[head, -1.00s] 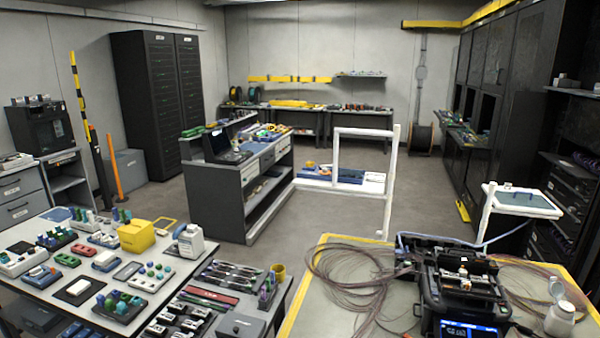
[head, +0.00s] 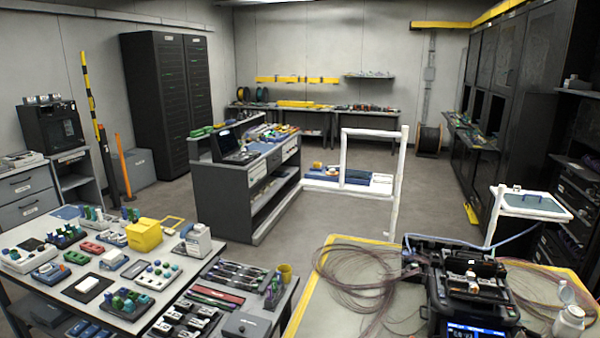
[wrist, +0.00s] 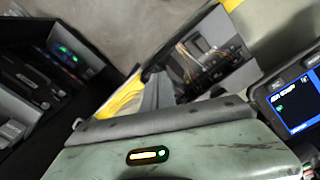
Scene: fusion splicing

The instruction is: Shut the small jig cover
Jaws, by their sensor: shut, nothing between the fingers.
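The black fusion splicer (head: 468,290) stands on the yellow-edged bench at the lower right of the head view. Small dark and pale parts show on its top, but I cannot make out the small jig cover or its angle there. The splicer's lit screen is at the right edge of the wrist view (wrist: 297,110). My gripper (wrist: 165,88) shows only in the wrist view, beyond a worn green housing with a small yellow light. It is shut and empty, with its fingertips hard to make out. It is apart from the screen.
Loose fibre coils (head: 358,285) lie left of the splicer, and a white bottle (head: 568,322) stands to its right. A crowded parts table (head: 128,262) is at the lower left. Bare floor (head: 335,222) lies beyond the bench.

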